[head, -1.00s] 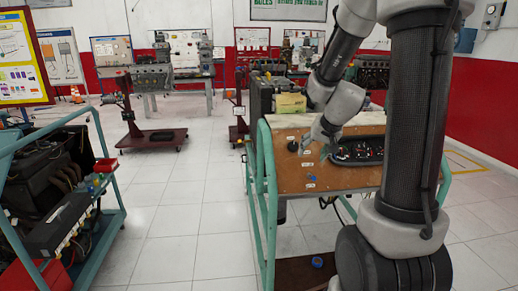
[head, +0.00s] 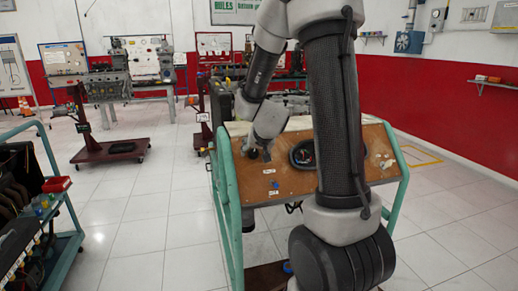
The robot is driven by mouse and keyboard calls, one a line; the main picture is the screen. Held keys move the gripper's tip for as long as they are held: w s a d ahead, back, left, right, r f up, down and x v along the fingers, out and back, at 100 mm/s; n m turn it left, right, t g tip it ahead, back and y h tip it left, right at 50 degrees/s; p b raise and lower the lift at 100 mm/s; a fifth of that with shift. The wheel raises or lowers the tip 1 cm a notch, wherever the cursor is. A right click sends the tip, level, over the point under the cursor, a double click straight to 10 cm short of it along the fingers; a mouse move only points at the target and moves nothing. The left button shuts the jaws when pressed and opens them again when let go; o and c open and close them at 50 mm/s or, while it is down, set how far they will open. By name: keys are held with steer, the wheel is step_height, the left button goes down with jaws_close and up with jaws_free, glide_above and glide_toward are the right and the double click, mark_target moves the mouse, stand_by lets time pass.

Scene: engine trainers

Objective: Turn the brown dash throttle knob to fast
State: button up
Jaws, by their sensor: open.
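The brown dash panel (head: 300,184) is tilted on a green trainer frame. My gripper (head: 259,151) is at its upper left part, close to the panel face. A dark round knob (head: 252,153) shows at the fingertips, partly hidden by them. I cannot tell its colour or whether the fingers touch it. A small white label (head: 268,171) sits below it. My gripper looks open, though its fingers are small in this view. No brown knob can be told apart from the brown panel here.
A small blue knob (head: 276,185) is lower on the panel. A gauge cluster (head: 303,154) is to the right, partly behind my arm. The green frame (head: 223,190) edges the panel. A teal cart (head: 65,215) stands at left, with clear tiled floor between.

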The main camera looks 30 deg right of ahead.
steer(key=shift+w+d+f, duration=0.1)
steer(key=shift+w+f, duration=0.15)
steer(key=shift+f, duration=0.05)
steer(key=c, duration=1)
